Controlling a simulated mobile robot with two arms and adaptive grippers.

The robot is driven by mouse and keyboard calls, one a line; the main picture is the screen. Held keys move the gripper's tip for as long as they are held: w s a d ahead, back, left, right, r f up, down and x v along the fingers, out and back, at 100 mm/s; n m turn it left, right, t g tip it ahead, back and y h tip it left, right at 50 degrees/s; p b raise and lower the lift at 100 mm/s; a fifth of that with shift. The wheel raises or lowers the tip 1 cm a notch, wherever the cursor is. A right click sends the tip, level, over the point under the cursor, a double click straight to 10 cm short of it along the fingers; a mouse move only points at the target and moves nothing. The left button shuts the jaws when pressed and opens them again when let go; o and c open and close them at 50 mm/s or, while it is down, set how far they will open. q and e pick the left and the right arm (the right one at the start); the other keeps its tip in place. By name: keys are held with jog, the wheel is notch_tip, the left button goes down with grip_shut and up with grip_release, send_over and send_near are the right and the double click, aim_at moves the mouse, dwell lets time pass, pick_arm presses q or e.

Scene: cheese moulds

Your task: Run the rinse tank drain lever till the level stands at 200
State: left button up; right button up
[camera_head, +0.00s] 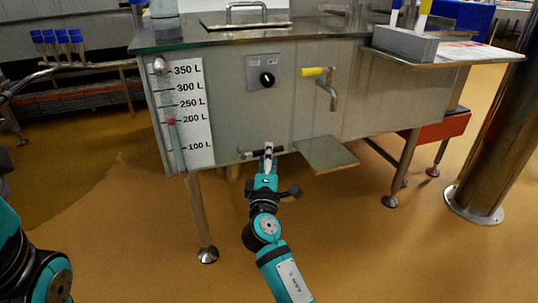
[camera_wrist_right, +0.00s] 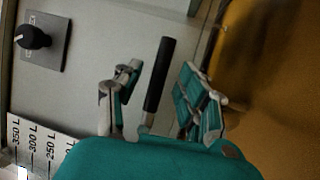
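The rinse tank (camera_head: 235,100) has a white level scale (camera_head: 200,130) marked from 100 L to 350 L on its front. A red marker (camera_head: 171,122) in the sight tube stands about level with the 200 L mark. The drain lever (camera_head: 248,154), with a black grip, lies roughly sideways under the tank's front edge. My right gripper (camera_head: 268,150) is at the lever. In the right wrist view the black grip (camera_wrist_right: 160,75) lies between the spread fingers of the gripper (camera_wrist_right: 158,95), with gaps on both sides. My left arm shows at the lower left; its gripper is out of view.
A black knob (camera_head: 267,79) and a yellow-handled tap (camera_head: 325,82) are on the tank front. A small metal shelf (camera_head: 325,154) juts out right of the lever. A tank leg (camera_head: 199,215) stands left of my right arm. A steel column (camera_head: 495,130) stands at the right.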

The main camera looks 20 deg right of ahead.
jog(key=shift+x, duration=1.3)
grip_shut()
